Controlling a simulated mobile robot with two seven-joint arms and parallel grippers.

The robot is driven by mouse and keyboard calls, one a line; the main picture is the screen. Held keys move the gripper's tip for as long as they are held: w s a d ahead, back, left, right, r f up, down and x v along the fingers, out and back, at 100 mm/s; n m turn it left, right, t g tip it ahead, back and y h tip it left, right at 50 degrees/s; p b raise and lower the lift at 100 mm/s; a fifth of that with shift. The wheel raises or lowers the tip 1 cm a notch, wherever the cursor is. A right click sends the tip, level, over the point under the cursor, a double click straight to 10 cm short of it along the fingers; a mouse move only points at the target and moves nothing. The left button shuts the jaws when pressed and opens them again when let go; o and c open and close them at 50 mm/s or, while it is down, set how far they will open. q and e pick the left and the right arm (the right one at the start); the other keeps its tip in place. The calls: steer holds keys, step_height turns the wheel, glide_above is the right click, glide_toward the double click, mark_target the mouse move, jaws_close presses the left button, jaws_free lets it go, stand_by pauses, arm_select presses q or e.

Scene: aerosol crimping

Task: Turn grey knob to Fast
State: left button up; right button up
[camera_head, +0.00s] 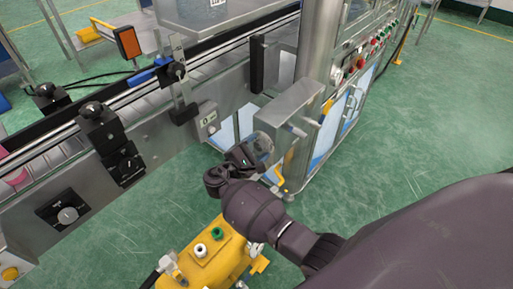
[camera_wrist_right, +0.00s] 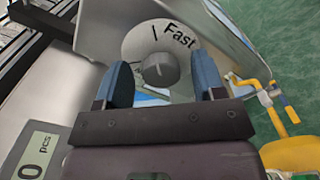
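The grey knob (camera_wrist_right: 160,68) sits on a round light dial (camera_wrist_right: 138,42) in the right wrist view. The word "Fast" is printed at the dial's upper right, beside a short dark line. A second label at the lower left is mostly hidden. The knob's pointing direction is hard to tell. My right gripper (camera_wrist_right: 164,84) is open, with blue fingers on either side of the knob's lower part in the picture; I see no contact. In the head view, my right gripper (camera_head: 230,172) is in front of the metal box (camera_head: 290,112) that carries the dial. My left gripper is not in view.
A conveyor (camera_head: 150,95) with clamps runs along the left. Another round knob (camera_head: 68,215) is on its side panel. A small display (camera_wrist_right: 38,158) reading "pcs" is near the gripper. A yellow machine (camera_head: 205,255) stands below. Green floor (camera_head: 420,120) is open at right.

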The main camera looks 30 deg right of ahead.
steer(key=shift+a, duration=0.1)
steer(key=v, duration=1)
steer(key=shift+s+a, duration=0.2)
steer(key=shift+a, duration=0.1)
